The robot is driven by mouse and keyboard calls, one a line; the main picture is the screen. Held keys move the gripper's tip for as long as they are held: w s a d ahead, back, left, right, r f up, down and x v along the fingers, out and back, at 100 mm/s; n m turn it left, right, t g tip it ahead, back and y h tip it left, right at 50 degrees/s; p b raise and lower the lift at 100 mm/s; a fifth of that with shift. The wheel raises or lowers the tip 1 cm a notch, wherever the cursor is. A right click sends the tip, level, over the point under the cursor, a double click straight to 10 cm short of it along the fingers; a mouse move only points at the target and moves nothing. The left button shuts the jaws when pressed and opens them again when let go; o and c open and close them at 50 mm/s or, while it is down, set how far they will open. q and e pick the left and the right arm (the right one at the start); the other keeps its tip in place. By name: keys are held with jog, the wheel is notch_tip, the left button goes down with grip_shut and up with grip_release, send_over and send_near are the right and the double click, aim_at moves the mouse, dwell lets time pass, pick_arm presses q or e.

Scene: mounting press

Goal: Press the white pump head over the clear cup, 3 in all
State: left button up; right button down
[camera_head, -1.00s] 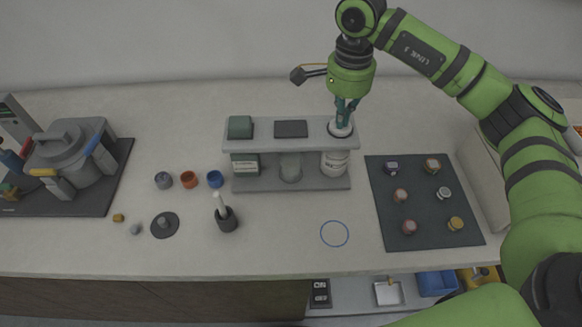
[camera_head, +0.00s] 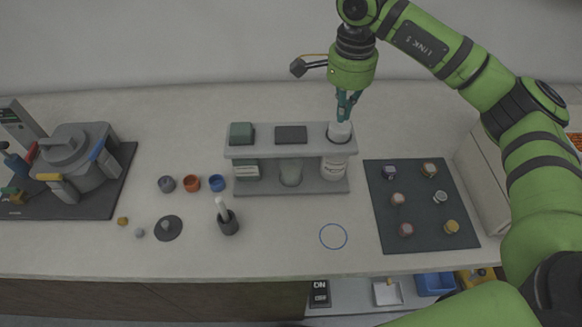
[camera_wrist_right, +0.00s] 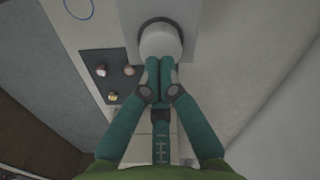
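A grey two-level dispenser stand (camera_head: 270,152) stands at mid-table. The white pump head (camera_head: 340,132) rises from the right end of its upper shelf. Below it on the lower level is a whitish, dark-lettered container (camera_head: 334,167). A clear, greenish cup-like vessel (camera_head: 291,171) stands at the middle of the lower level. My right gripper (camera_head: 344,118) points down at the pump head, fingers together. In the right wrist view, the closed fingertips (camera_wrist_right: 160,64) overlap the near edge of the white head (camera_wrist_right: 160,42); contact is unclear. My left gripper is not in view.
The upper shelf also bears a green block (camera_head: 241,132) and a dark pad (camera_head: 291,134). A dark mat (camera_head: 420,220) with several small items lies right. A pot (camera_head: 75,155) stands left. A blue ring (camera_head: 333,236) marks clear table in front.

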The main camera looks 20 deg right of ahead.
aim_at(341, 126)
dwell(0.7)
jog(key=shift+f+b, duration=1.7)
jog(key=shift+f, duration=0.3)
jog(key=shift+r, duration=0.1)
jog(key=shift+r+p, duration=1.2)
jog(key=shift+r, duration=0.75)
notch_tip(341, 126, up, 6)
jog(key=p, duration=0.3)
jog(key=shift+p, duration=0.4)
